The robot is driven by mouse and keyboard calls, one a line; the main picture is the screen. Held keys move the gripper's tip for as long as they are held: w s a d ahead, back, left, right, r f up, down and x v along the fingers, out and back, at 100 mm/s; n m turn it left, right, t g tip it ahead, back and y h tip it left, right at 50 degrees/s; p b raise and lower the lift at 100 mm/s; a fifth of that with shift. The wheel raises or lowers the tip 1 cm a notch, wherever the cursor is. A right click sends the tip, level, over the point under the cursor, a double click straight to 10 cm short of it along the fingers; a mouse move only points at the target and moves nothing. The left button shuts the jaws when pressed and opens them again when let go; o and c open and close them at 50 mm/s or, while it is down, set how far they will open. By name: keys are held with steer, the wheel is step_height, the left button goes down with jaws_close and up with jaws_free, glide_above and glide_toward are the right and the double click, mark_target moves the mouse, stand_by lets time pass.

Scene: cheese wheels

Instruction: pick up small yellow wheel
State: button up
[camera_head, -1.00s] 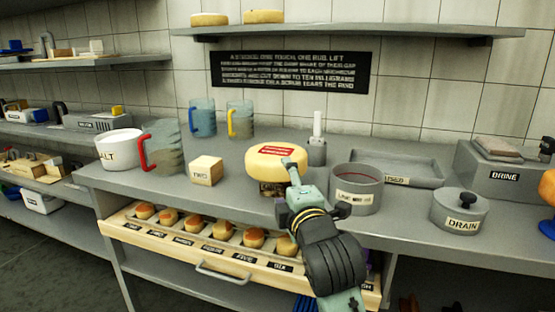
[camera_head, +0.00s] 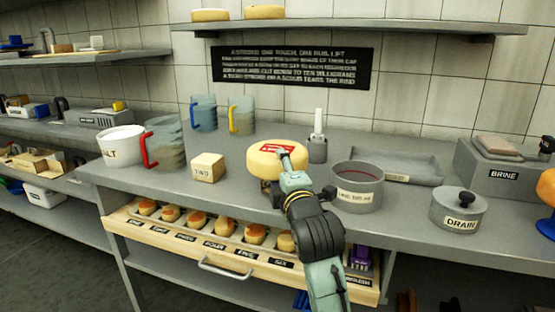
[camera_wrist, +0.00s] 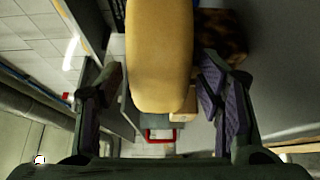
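The yellow wheel (camera_head: 262,162) has a red label on top and stands on the counter behind my gripper. In the wrist view the wheel (camera_wrist: 160,50) fills the middle, seen from the side, and runs out of the top edge. My gripper (camera_head: 285,158) reaches over the wheel's near right side, one finger lying across its top by the label. In the wrist view my gripper (camera_wrist: 158,85) is open, its fingers on either side of the wheel with narrow gaps. Whether a finger touches it is unclear. A dark mottled brown thing (camera_wrist: 222,35) lies beside the wheel there.
A block marked TWO (camera_head: 207,168) and jugs stand left of the wheel. A grey pot (camera_head: 355,195) stands close on the right, and a small holder (camera_head: 317,150) behind. The open drawer (camera_head: 215,262) with several small wheels juts out below. A shelf (camera_head: 350,30) hangs above.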

jaws_close()
stand_by(0.6)
steer(key=shift+r, duration=0.15)
